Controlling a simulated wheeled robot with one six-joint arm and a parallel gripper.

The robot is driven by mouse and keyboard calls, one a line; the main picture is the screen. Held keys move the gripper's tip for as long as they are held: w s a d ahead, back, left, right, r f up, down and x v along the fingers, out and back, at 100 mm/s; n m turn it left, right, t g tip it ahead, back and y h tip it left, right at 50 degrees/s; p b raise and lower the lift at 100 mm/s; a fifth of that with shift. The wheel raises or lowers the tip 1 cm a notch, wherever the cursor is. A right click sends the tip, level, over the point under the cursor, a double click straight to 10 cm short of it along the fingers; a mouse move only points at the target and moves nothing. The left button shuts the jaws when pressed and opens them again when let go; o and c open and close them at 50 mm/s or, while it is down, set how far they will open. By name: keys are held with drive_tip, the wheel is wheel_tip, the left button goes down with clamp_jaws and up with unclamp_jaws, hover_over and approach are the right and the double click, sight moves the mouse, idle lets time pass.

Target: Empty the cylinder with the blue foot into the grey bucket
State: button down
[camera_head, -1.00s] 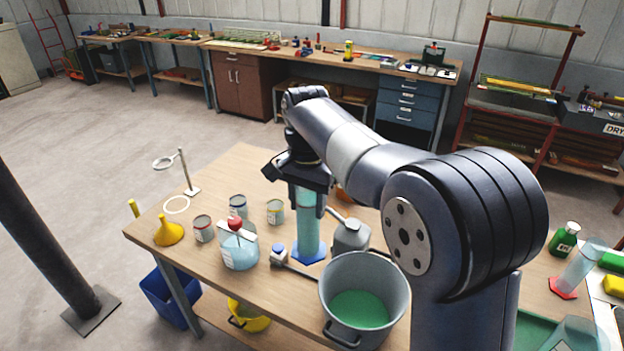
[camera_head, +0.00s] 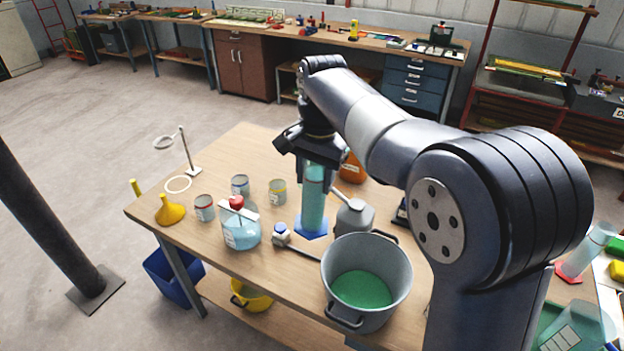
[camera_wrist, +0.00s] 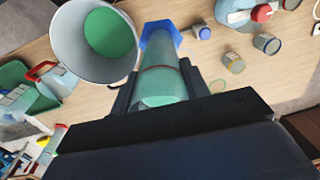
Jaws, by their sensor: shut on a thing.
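The cylinder with the blue foot (camera_head: 313,208) is clear, with pale teal liquid inside. It stands upright over the table left of the bucket; I cannot tell whether its foot touches the wood. My gripper (camera_head: 308,172) points down and is shut around its upper part. In the wrist view, the cylinder (camera_wrist: 160,72) lies between the two dark fingers of my gripper (camera_wrist: 158,88), with its blue foot at the far end. The grey bucket (camera_head: 340,292) stands at the table's front right, with green contents. It also shows in the wrist view (camera_wrist: 68,45).
Another cylinder with a red foot (camera_head: 578,262) is far right.

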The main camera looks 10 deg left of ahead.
sight(323, 202)
drive_tip(key=shift+s+d+r+t+y+b, duration=0.1)
drive_tip(key=shift+s+d+t+y+b, duration=0.35)
drive_tip(key=shift+b, duration=0.6)
drive_tip(key=shift+s+d+r+t+y+b, duration=0.1)
drive_tip(key=shift+d+y+b, duration=0.25)
drive_tip(key=shift+d+b, duration=0.45)
drive_tip(key=shift+a+b, duration=0.1)
drive_tip(key=shift+b, duration=0.3)
drive_tip(key=shift+s+d+y+b, duration=0.25)
drive_tip(key=shift+d+y+b, duration=0.25)
drive_tip(key=shift+b, duration=0.4)
drive_tip(key=shift+s+d+t+y+b, duration=0.2)
drive_tip(key=shift+t+y+b, duration=0.45)
drive_tip(key=shift+b, duration=0.65)
drive_tip(key=shift+w+a+f+y+b, duration=0.2)
drive_tip(key=shift+y+b, duration=0.55)
drive_tip(key=shift+b, duration=0.75)
drive_tip(key=shift+a+f+t+y+b, duration=0.1)
drive_tip(key=shift+f+t+y+b, duration=0.8)
drive_tip(key=shift+b, duration=1.85)
drive_tip(key=shift+f+t+y+b, duration=0.6)
drive_tip(key=shift+f+y+b, duration=0.65)
drive_tip(key=shift+b, duration=2.85)
drive_tip(key=shift+r+y, duration=0.25)
drive_tip(key=shift+r, duration=0.15)
drive_tip(key=shift+f+t+y+b, duration=0.3)
drive_tip(key=shift+f+y+b, duration=0.35)
drive_tip(key=shift+b, duration=1.25)
